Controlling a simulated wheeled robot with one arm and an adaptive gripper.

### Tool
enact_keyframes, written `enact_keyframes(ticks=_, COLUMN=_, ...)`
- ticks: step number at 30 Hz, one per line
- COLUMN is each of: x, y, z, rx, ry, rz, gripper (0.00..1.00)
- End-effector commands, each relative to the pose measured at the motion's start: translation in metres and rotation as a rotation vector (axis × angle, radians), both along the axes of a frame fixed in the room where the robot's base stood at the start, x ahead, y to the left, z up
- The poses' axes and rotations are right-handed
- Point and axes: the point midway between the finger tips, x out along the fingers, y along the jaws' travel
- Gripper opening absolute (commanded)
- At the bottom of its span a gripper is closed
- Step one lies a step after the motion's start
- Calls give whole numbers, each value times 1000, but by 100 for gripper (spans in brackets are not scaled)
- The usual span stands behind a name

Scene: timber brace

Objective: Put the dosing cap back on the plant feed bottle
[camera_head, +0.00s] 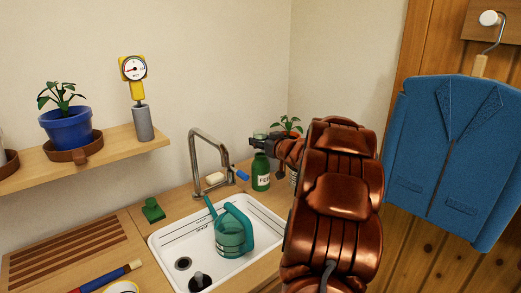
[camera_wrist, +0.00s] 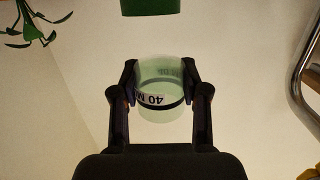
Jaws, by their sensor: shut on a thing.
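The plant feed bottle (camera_head: 261,172), green with a white label, stands upright on the counter behind the sink. In the wrist view, which is upside down, part of the green bottle (camera_wrist: 148,7) shows at the top edge. My gripper (camera_head: 266,138) is above the bottle and shut on the dosing cap (camera_wrist: 160,85), a clear greenish cup with a dark line and a "40 M" mark. The two fingers of my gripper (camera_wrist: 160,75) press its sides. The cap is apart from the bottle, with a gap between them. In the head view the cap is small and partly hidden by the fingers.
A metal tap (camera_head: 207,150) stands left of the bottle, near soap (camera_head: 215,178) and a blue item (camera_head: 241,173). A teal watering can (camera_head: 232,236) sits in the white sink (camera_head: 165,238). A potted plant (camera_head: 288,124) is close behind my gripper.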

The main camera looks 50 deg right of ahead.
Motion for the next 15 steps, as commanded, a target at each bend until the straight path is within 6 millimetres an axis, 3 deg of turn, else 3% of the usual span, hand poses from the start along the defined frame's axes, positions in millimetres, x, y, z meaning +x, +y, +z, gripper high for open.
enact_keyframes(ticks=7, x=6, y=-6, z=-5, rx=1, ry=0, rz=0, gripper=10)
enact_keyframes(ticks=15, x=5, y=-5, z=-36, rx=3, ry=-1, rz=1, gripper=10)
